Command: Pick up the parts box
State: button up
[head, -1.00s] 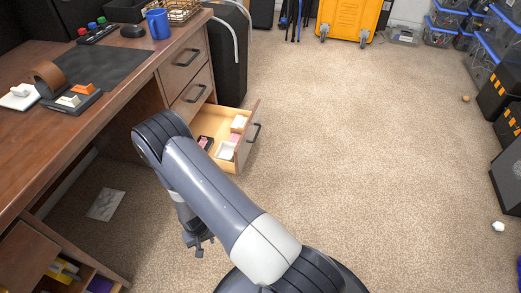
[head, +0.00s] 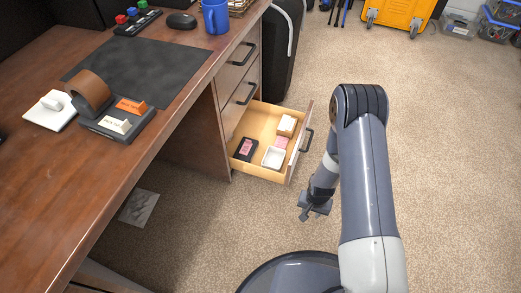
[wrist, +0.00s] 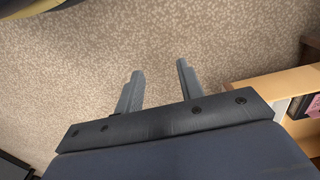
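An open drawer (head: 262,179) under the desk holds several small items. In it are a small white open-topped box (head: 273,157), a black box with a pink label (head: 246,148), a pink item (head: 281,143) and a cream block (head: 287,125). I cannot tell which one is the parts box. My gripper (head: 312,214) hangs to the right of the drawer front, outside it, above the carpet. In the wrist view my gripper (wrist: 158,84) is open, with nothing between its fingers. A drawer corner (wrist: 270,88) and part of the black box (wrist: 312,106) show at the right edge there.
The wooden desk (head: 180,90) carries a black mat (head: 135,70), a tape dispenser (head: 90,92), a blue mug (head: 215,17) and other items. A black case (head: 283,65) stands behind the drawers. The carpet (head: 445,130) at the right is clear.

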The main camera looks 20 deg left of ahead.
aim_at(274, 158)
jog(key=i+j, duration=0.85)
jog(key=j, duration=0.2)
